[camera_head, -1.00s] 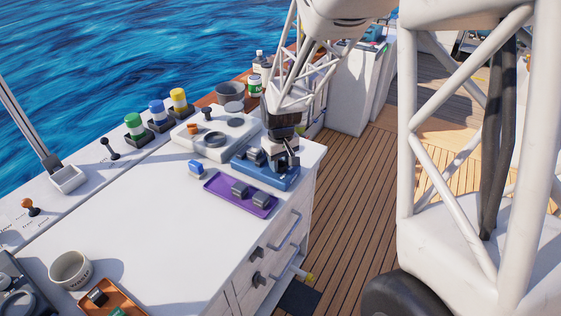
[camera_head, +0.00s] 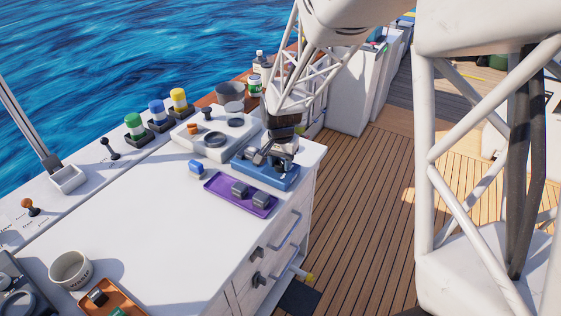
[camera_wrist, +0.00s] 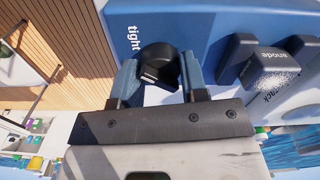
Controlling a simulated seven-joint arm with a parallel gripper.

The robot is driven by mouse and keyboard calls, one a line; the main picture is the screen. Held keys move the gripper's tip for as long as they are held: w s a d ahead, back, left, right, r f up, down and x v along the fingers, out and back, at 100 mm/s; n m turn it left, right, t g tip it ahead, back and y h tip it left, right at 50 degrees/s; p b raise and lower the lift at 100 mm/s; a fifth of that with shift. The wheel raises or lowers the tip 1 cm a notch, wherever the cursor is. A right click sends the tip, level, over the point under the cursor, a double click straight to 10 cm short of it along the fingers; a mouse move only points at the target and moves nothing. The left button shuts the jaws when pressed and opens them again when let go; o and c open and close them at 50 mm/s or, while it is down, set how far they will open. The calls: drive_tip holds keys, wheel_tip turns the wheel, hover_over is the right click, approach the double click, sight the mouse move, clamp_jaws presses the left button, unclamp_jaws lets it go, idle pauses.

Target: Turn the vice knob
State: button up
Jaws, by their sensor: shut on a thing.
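The vice is a blue block (camera_head: 266,175) at the right end of the white counter, and its blue face with the word "tight" fills the top of the wrist view (camera_wrist: 200,25). The black vice knob (camera_wrist: 159,65) stands out from it beside that word. My gripper (camera_wrist: 160,80) is shut on the knob, with one blue-grey finger on each side. In the head view my gripper (camera_head: 281,156) is over the right part of the vice and hides the knob.
A purple tray (camera_head: 222,194) with dark grey blocks lies in front of the vice, beside a small blue block (camera_head: 195,167). A white panel (camera_head: 190,132) with a ring stands behind. The counter's middle is clear; its right edge drops to drawers.

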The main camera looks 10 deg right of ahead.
sight(281, 160)
drive_tip(key=shift+r+m, duration=0.1)
drive_tip(key=shift+m, duration=0.8)
drive_tip(key=o, duration=0.9)
drive_tip(key=shift+r, duration=3.85)
